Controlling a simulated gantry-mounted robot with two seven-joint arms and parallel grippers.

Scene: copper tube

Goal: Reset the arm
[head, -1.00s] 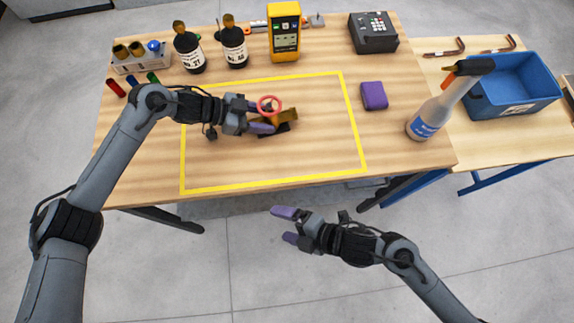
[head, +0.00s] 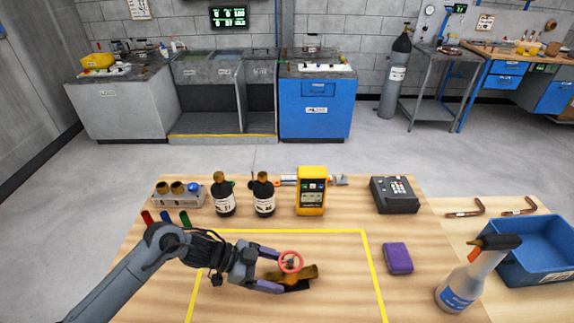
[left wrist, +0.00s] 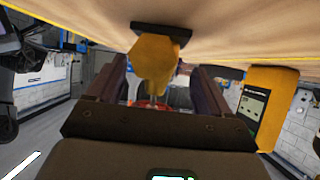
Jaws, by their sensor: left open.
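My left gripper (head: 278,270) reaches in from the left over the wooden table, its two purple-grey fingers apart. A brass valve (head: 306,272) with a red ring handle (head: 291,261) and a dark base lies at the fingertips, inside the yellow outline. In the left wrist view the open fingers (left wrist: 160,88) stand on either side of the brass body (left wrist: 154,64), with the red handle (left wrist: 150,105) low between them. I cannot tell whether a finger touches it. My right gripper is not in the head view now. Two bent copper tubes (head: 465,209) lie on the right table.
Two dark bottles (head: 224,199), a yellow meter (head: 312,193), a rack (head: 180,194) and a black keypad box (head: 395,196) line the back. A purple block (head: 398,258), spray bottle (head: 462,285) and blue bin (head: 541,251) stand right. The outlined area's right part is clear.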

